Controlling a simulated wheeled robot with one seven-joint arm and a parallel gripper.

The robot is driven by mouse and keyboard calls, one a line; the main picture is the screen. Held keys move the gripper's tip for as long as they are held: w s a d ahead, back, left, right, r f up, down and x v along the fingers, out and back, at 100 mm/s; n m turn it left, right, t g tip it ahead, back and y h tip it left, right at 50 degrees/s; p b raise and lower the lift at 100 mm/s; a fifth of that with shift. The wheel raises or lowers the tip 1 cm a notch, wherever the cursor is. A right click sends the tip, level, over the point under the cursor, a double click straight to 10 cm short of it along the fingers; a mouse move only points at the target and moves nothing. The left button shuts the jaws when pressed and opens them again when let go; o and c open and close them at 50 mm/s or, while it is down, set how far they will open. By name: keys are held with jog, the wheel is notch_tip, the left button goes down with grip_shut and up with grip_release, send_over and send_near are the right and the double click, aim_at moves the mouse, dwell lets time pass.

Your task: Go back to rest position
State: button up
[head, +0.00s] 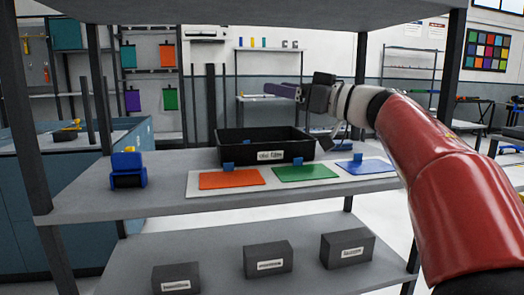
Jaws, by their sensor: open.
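My gripper (333,133) is at the end of my red and white arm, which reaches in from the right. It hangs just beyond the right end of the black bin (241,145), above the shelf. Its fingers are small and partly dark here, and it appears open with nothing visible between them. The black bin has a white label and stands on the middle shelf (110,203). In front of it, a white board (268,188) holds an orange sheet (230,180), a green sheet (305,174) and a blue sheet (362,168), each with a small blue piece at its back edge.
A blue and black device (128,170) stands at the left of the middle shelf. Three dark labelled boxes, one of them in the middle (268,259), sit on the lower shelf. Dark shelf posts (447,85) and the upper shelf (240,12) frame the space around my arm.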

jog(key=s+d+m+t+h, duration=0.2)
jog(key=d+m+t+h, duration=0.7)
jog(key=d+t+h, duration=0.1)
jog(key=s+d+f+m+g+h, duration=0.25)
jog(key=d+f+m+h, duration=0.2)
jog(key=f+h, duration=0.35)
jog(key=s+a+f+g, duration=0.2)
jog(key=s+f+g, duration=0.2)
jog(key=s+f, duration=0.4)
jog(key=s+a+f+n+g+y, duration=0.1)
jog(key=s+f+g, duration=0.3)
jog(key=s+f, duration=0.4)
jog(key=s+a+f+n+g, duration=0.1)
jog(key=s+f+g, duration=0.4)
jog(key=f, duration=1.1)
jog(key=s+a, duration=0.1)
jog(key=s, duration=0.2)
jog(key=shift+s+a+f+y, duration=0.2)
jog(key=shift+s+a+y, duration=0.05)
jog(key=shift+a+y, duration=0.05)
